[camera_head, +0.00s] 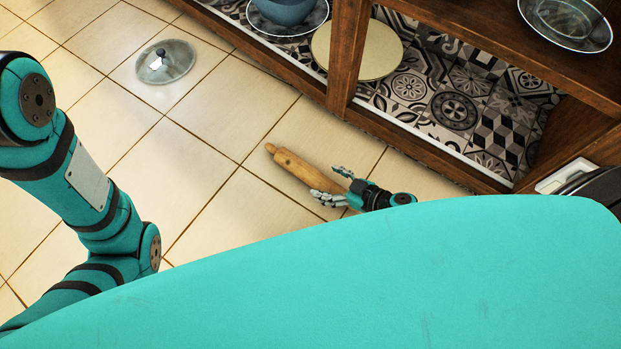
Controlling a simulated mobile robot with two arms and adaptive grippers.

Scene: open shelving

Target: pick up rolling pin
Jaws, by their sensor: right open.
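A wooden rolling pin (295,170) lies on the tiled floor in front of the shelving, slanting from upper left to lower right.
A glass lid (165,62) lies on the floor at upper left. The wooden shelving (346,55) stands behind, holding a round cream board (385,50), a blue bowl (283,10) and a glass dish (566,22). A white and black object (568,176) is at the right. The floor left of the pin is clear.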

